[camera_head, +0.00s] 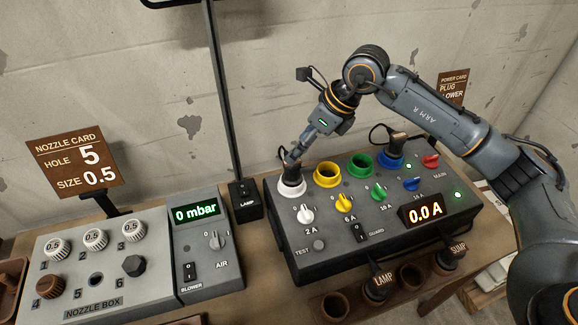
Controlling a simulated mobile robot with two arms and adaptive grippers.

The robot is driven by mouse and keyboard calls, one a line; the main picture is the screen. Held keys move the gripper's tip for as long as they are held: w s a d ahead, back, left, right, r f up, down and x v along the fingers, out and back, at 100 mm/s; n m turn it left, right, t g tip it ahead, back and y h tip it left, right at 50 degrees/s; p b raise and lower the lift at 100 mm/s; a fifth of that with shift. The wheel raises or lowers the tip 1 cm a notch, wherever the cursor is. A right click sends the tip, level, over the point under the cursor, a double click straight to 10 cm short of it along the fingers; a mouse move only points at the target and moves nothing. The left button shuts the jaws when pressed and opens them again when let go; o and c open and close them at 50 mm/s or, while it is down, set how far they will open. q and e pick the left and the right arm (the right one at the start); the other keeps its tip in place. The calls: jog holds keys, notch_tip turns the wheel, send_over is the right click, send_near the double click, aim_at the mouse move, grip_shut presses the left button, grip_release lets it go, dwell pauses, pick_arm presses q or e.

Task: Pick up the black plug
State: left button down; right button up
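Several dark plugs show in the head view, and I cannot tell which one the task means. One dark plug (292,173) stands in the white-ringed socket of the power box. My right gripper (291,157) is at its top, fingers pointing down and close together; whether they grip it is too small to tell. Another black plug (397,145) stands in the blue-ringed socket with a cable. The LAMP plug (378,286) and SUMP plug (452,254) sit in the front holder. A black hexagonal plug (133,265) sits at position 6 of the nozzle box. My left gripper is out of view.
The power box (340,243) has free yellow and green sockets, and its display reads 0.0 A. The nozzle box (150,290) has an empty hole 5. The blower unit (215,269) reads 0 mbar. A black lamp post (226,100) rises between the boxes.

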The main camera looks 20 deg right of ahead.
aim_at(292, 168)
jog(key=shift+h, duration=0.8)
jog(key=w+f, duration=0.1)
jog(key=f, duration=0.1)
jog(key=w+f+p, duration=0.1)
jog(key=f, duration=0.1)
jog(key=d+f+p, duration=0.1)
jog(key=f, duration=0.2)
jog(key=shift+w+f, duration=0.1)
jog(key=shift+w, duration=0.3)
jog(key=p+x, duration=0.1)
jog(key=x, duration=0.1)
jog(key=p+x, duration=0.2)
jog(key=shift+w+a+f, duration=0.15)
jog(key=shift+w+f, duration=0.1)
jog(key=shift+w, duration=0.2)
jog(key=shift+a+f, duration=0.1)
jog(key=shift+f, duration=0.3)
jog(key=shift+c, duration=0.4)
jog(key=shift+r, duration=0.1)
jog(key=c, duration=1.3)
